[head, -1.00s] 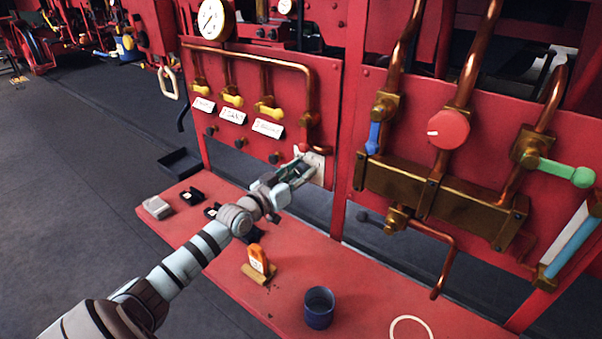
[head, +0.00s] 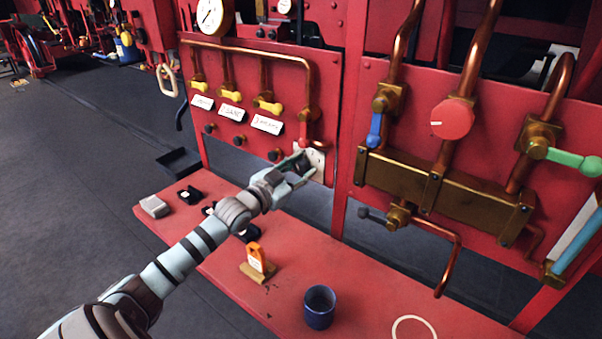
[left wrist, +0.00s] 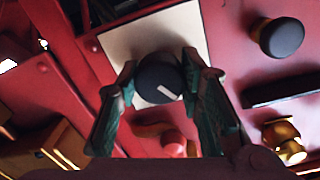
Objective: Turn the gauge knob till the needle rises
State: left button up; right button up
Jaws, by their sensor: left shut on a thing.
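The gauge knob (left wrist: 158,78) is round and dark with a white mark pointing to the lower right in the left wrist view. It sits on a cream plate (left wrist: 116,46), which also shows on the red panel in the head view (head: 318,166). My left gripper (left wrist: 158,84) is shut on the knob, one finger on each side. In the head view my left gripper (head: 298,168) hides the knob. A round white gauge with a brass rim (head: 210,18) is at the top left of the panel; its needle is too small to read surely. My right gripper is not in view.
Copper pipes with yellow-handled valves (head: 232,96) and white labels lie left of the plate. A red round knob (head: 452,118) is to the right. Below, the red bench (head: 225,283) holds an orange tag stand (head: 256,259), a blue cup (head: 319,308) and small blocks.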

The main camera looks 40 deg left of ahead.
pick_arm(q)
jog(key=shift+f+m+b, duration=0.1)
jog(key=shift+m+b, duration=0.45)
jog(key=shift+m, duration=0.55)
jog(key=o, duration=1.2)
